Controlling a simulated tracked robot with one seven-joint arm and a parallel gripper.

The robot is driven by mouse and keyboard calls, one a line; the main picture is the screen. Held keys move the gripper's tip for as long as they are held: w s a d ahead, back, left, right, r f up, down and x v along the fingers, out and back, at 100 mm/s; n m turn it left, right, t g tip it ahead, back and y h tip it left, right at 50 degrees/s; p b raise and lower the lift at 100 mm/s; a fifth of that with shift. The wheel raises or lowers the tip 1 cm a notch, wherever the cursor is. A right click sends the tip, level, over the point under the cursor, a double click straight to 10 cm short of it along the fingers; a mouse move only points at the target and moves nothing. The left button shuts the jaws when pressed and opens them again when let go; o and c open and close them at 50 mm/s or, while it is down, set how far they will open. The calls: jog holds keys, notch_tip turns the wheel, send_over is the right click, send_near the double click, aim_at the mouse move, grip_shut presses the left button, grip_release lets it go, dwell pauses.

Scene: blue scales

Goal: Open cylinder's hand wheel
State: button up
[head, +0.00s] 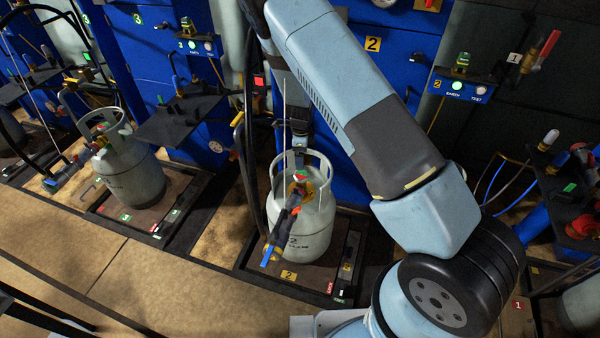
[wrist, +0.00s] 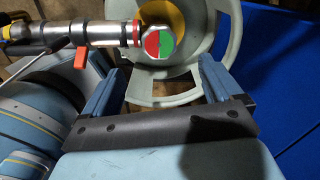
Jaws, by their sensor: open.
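The grey gas cylinder (head: 300,232) marked 2 stands upright on the platform in the head view. Its collar (wrist: 228,50) shows in the wrist view, around a yellow part. The hand wheel (wrist: 160,46), a round knob with a half red, half green face, is at the top middle of the wrist view. My gripper (wrist: 160,68) is open and empty. Its two blue fingers point toward the collar, one on each side of the wheel's line, with no visible contact on the wheel. In the head view I cannot clearly make out the fingers.
A metal hose coupling with a red lever (wrist: 81,58) joins the valve from the left. A second cylinder (head: 130,172) stands on the left platform. Blue scale cabinets (head: 150,50) line the back. The floor (head: 130,270) in front is mostly clear.

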aim_at(301, 174)
notch_tip(301, 174, down, 10)
jog(key=shift+r, duration=0.2)
dwell(0.3)
jog(key=shift+w+r, duration=0.1)
jog(key=c, duration=1)
